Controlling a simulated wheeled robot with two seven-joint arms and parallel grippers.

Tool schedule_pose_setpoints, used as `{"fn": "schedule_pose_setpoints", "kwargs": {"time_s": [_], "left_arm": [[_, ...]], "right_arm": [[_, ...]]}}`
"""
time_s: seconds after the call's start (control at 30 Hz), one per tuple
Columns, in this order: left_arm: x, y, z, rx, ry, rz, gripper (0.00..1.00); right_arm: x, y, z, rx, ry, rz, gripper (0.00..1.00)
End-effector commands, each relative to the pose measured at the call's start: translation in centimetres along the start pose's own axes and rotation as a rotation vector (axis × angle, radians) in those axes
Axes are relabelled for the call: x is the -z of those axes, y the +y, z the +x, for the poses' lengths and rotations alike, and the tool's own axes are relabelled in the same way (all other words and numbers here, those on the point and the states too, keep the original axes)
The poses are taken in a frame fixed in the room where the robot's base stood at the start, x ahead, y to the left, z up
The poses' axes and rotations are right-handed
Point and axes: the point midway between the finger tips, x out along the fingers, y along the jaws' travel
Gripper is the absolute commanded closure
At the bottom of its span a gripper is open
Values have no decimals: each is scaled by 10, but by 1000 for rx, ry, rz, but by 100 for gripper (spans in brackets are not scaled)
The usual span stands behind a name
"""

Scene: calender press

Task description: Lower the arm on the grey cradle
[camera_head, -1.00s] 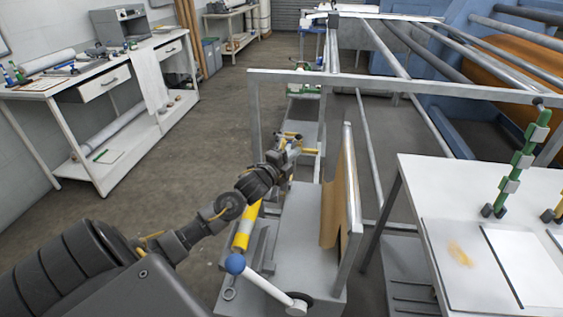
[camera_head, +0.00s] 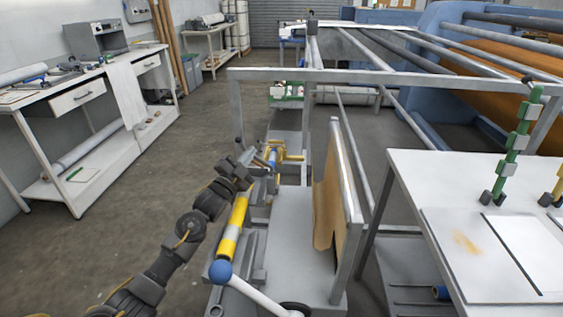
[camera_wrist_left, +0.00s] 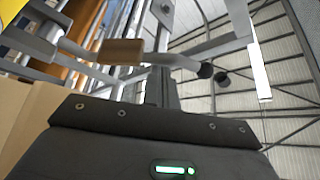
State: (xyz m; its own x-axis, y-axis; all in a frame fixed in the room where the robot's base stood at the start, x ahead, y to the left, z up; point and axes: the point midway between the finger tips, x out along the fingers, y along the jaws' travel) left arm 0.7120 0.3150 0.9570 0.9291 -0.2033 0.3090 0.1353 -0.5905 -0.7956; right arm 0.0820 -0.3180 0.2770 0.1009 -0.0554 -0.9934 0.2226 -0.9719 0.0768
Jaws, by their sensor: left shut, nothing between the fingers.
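The grey cradle (camera_head: 290,225) stands low in the middle of the head view, with a brown sheet (camera_head: 326,200) against its upright right side. A white arm (camera_head: 258,296) with a blue ball end (camera_head: 220,271) slants up to the left from a dark round pivot at the cradle's near end. A yellow-and-white striped bar (camera_head: 234,228) rises beside the cradle's left side. My left gripper (camera_head: 236,168) is shut and empty, above and beyond the striped bar's upper end, apart from the blue ball. My right gripper is out of view.
A grey frame (camera_head: 395,78) spans above the cradle. A white table (camera_head: 430,180) with green posts (camera_head: 518,145) stands at the right. A white workbench (camera_head: 75,110) lines the left wall. The floor between bench and cradle is clear. The wrist view faces the roof and overhead bars.

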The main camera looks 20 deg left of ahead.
Motion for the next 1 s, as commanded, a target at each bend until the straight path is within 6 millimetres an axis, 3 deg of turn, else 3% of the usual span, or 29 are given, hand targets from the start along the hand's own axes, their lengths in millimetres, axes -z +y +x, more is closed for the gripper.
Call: {"fn": "schedule_pose_setpoints", "kwargs": {"time_s": [0.83, 1.0], "left_arm": [[-9, 2, -5, 49, 2, -90, 100], [-10, 4, -18, 48, 1, -89, 100]], "right_arm": [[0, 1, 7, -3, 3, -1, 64], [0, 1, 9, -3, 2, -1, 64]]}}
